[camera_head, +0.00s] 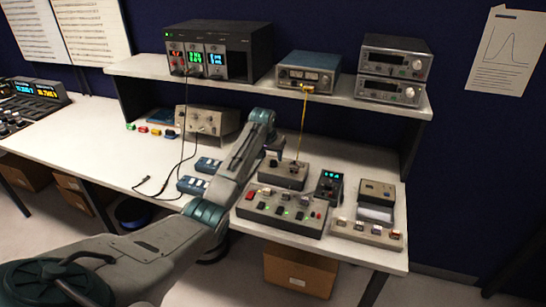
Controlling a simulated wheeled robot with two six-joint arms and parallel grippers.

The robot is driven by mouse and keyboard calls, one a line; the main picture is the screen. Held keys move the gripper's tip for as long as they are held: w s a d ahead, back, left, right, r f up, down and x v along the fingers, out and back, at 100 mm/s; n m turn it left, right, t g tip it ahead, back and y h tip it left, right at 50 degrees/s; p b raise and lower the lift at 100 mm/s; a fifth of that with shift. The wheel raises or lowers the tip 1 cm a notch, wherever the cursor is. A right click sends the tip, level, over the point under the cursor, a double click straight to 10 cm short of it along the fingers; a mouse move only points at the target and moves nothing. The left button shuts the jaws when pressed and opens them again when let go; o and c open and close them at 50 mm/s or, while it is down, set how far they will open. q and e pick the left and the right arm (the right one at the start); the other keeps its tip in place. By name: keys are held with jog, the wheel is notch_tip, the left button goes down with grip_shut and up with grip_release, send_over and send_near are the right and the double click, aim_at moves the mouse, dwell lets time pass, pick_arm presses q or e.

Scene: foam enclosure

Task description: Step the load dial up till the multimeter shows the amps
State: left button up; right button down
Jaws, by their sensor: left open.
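A small handheld multimeter (329,186) with a lit green display stands on the bench, right of centre; its digits are too small to read. A grey box (290,179) with small controls on top sits just left of it, with a yellow lead rising from it. I cannot make out which control is the load dial. My left arm reaches in from the lower left, and my left gripper (272,157) points down at the left part of this box. It is open. Its fingertips are small and dark, and I cannot tell whether they touch a knob. My right gripper is out of view.
A switch panel (281,213) with lit green switches lies in front of the box. A strip of small blocks (366,234) is at right. The raised shelf (340,99) holds a power supply (218,53) and other instruments. Black leads hang at left.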

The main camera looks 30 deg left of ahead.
aim_at(273, 161)
pick_arm(q)
jog(key=x, duration=0.3)
jog(key=shift+w+f, duration=0.2)
jog(key=shift+f, duration=0.2)
jog(key=c, duration=1)
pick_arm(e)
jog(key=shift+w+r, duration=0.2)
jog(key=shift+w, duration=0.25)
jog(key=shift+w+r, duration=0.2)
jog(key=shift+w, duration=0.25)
